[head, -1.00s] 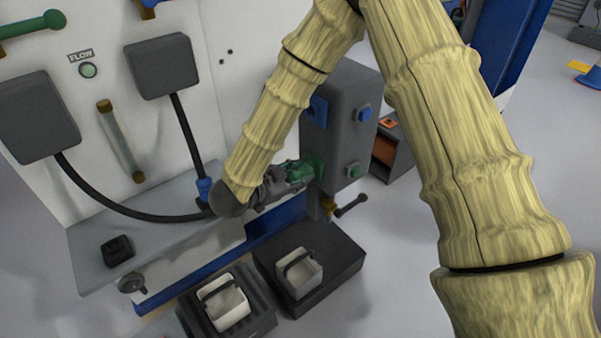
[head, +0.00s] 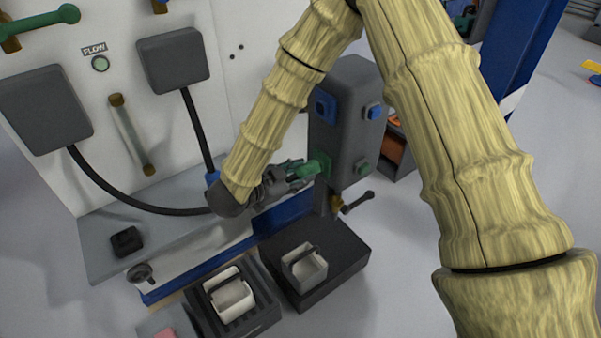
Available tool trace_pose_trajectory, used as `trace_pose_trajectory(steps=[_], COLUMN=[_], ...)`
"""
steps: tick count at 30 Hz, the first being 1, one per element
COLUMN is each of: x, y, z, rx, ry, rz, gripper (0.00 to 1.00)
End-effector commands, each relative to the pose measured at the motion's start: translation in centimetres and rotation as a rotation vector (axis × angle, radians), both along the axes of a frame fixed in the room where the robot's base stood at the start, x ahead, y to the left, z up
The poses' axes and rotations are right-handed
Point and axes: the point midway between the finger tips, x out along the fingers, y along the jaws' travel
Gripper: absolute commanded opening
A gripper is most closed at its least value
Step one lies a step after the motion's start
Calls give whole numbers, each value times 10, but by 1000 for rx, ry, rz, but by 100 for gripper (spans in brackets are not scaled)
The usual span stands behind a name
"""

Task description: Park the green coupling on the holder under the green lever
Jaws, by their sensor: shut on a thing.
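The green coupling (head: 306,170) is a short green cylinder beside the green port (head: 327,163) on the left face of the grey block. My gripper (head: 291,173) is shut on its left end; I cannot tell whether the coupling still touches the port. The fingers partly hide it. The green lever (head: 48,20) is at the upper left of the white panel. A dark box (head: 45,108) is below the lever, with a black hose (head: 110,196) running from it to behind my gripper. I cannot clearly make out a holder under the lever.
The grey block (head: 348,115) also carries a blue port (head: 325,104) and buttons. A ledge (head: 100,262) holds a small black block (head: 127,241). White baskets (head: 231,296) stand below on dark bases.

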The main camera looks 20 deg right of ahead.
Motion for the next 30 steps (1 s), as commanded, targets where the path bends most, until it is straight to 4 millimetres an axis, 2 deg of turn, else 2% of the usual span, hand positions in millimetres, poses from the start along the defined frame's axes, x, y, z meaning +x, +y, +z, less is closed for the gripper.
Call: trace_pose_trajectory(steps=[19,30], x=[-6,-7], y=[17,18], z=[-1,-1], rx=[4,4], ry=[3,3], rz=[5,5], gripper=[6,6])
